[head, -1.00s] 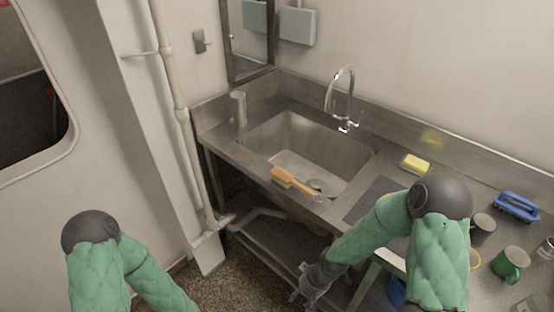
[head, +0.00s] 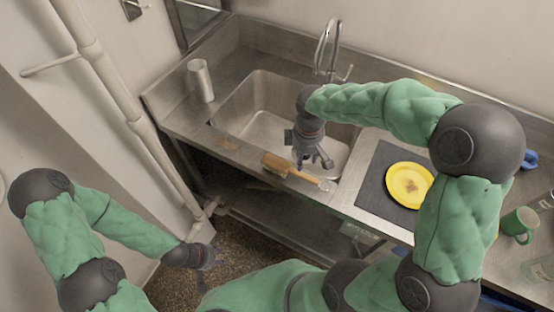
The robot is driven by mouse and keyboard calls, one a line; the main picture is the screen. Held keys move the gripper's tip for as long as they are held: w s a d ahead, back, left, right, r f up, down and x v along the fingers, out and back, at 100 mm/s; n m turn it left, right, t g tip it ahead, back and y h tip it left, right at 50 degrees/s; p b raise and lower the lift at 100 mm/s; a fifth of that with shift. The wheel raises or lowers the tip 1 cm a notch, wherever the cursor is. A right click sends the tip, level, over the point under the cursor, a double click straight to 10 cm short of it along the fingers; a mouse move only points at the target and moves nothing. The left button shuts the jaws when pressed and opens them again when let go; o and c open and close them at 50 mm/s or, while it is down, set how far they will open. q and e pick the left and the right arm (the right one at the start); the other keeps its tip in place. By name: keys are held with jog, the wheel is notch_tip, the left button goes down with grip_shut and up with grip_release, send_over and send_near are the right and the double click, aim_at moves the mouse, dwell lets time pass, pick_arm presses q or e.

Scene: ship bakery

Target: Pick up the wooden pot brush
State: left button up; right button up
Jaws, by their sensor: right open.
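The wooden pot brush (head: 275,164) lies along the front rim of the steel sink (head: 258,132), its block to the left and its handle pointing right. My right gripper (head: 314,164) reaches down over the sink's front, its open fingers just above and behind the brush's handle. I cannot tell whether they touch it; nothing is held between them. My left gripper (head: 203,280) hangs low at the left, away from the counter, over the floor. Its fingers are too dark and small to read.
A steel tumbler (head: 200,81) stands left of the basin, and the tap (head: 328,50) rises behind it. On the right are a yellow plate (head: 409,186) on a dark mat (head: 375,190), a green mug (head: 519,225) and a blue-handled item (head: 529,160). My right arm hides part of the counter.

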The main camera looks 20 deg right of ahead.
aim_at(301, 173)
notch_tip(301, 173, down, 5)
jog(key=shift+b, duration=0.5)
notch_tip(301, 173, down, 4)
jog(key=shift+w+a+f+b, duration=0.15)
jog(key=shift+f+b, duration=0.1)
jog(key=shift+b, duration=0.35)
jog(key=shift+r, duration=0.1)
grip_shut()
